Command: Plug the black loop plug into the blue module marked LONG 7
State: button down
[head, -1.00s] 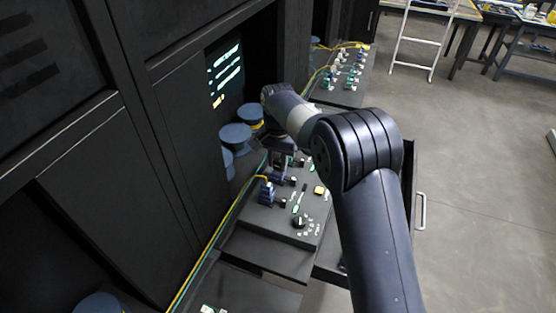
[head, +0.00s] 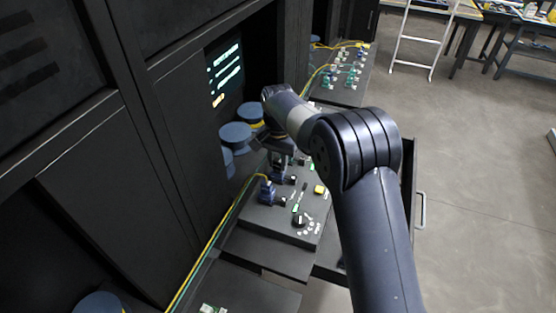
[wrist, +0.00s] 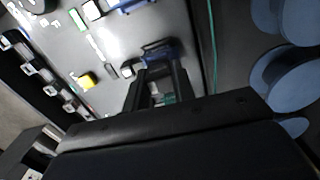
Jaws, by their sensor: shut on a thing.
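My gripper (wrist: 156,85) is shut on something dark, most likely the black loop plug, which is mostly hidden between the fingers. In the wrist view a blue module (wrist: 165,56) with a dark top edge lies right at the fingertips; I cannot tell whether the held piece touches it. In the head view my gripper (head: 279,166) is low over the sloped black panel, by the farther of the blue modules. A nearer blue module (head: 267,193) has a yellow cable. The LONG 7 marking is not readable in either view.
The black panel (head: 262,222) carries a yellow button (head: 319,190) and a black knob (head: 299,220). Blue round drums (head: 235,135) stand against the cabinet at left. A green cable (wrist: 212,45) runs beside the panel. A second panel (head: 350,94) lies farther back.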

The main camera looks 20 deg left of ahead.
jog(key=shift+f, duration=0.3)
jog(key=c, duration=1.1)
grip_release()
jog(key=shift+r, duration=0.1)
